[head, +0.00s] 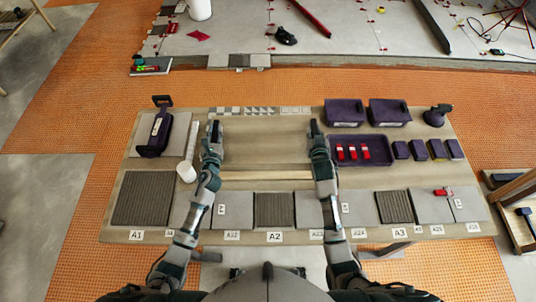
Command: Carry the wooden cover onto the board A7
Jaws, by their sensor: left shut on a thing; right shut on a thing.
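The wooden cover (266,150) is a wide pale brown panel, close in colour to the table, with a lighter front edge. It spans the gap between my two grippers at the middle of the table. My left gripper (214,128) is shut on its left side, and my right gripper (315,129) is shut on its right side. I cannot tell how high the cover is above the table. No label reading A7 is legible, so I cannot tell which board is A7.
The table (480,175) has a front row of grey tiles, including ribbed tile A2 (274,209). A purple tray (376,158) with red pieces stands right of my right gripper. A white cylinder (186,172) stands beside my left arm. Patterned samples (262,111) line the back.

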